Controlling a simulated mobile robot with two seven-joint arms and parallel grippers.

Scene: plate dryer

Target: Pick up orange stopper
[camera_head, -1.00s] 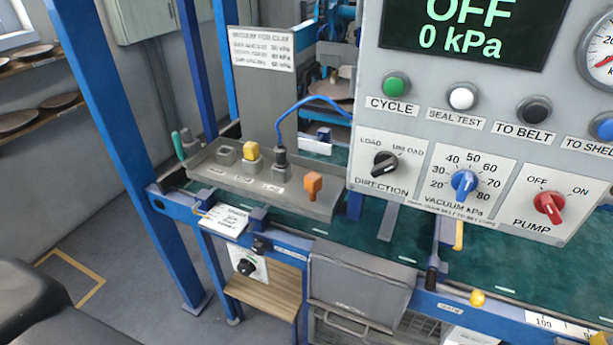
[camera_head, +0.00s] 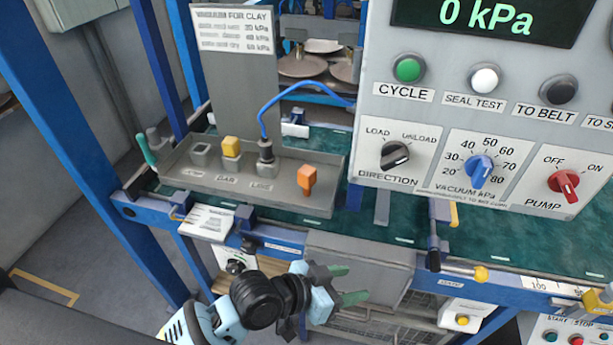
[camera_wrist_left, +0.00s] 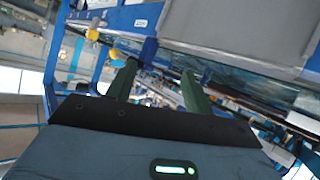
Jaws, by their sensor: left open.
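The orange stopper (camera_head: 307,178) stands at the right end of a grey tray (camera_head: 232,186) in the head view, on the green bench top. My left gripper (camera_head: 346,284) is open and empty in front of the bench, below and a little right of the stopper. Its two green fingers point right and stand apart from the stopper. In the left wrist view the open fingers (camera_wrist_left: 160,77) have nothing between them, and I cannot make out the orange stopper there. My right gripper is not in view.
The tray also holds a yellow stopper (camera_head: 231,146) and a dark plug with a blue hose (camera_head: 265,150). A grey sign plate (camera_head: 238,85) rises behind. The control panel (camera_head: 480,120) hangs close on the right. The blue front rail (camera_head: 280,240) lies between gripper and tray.

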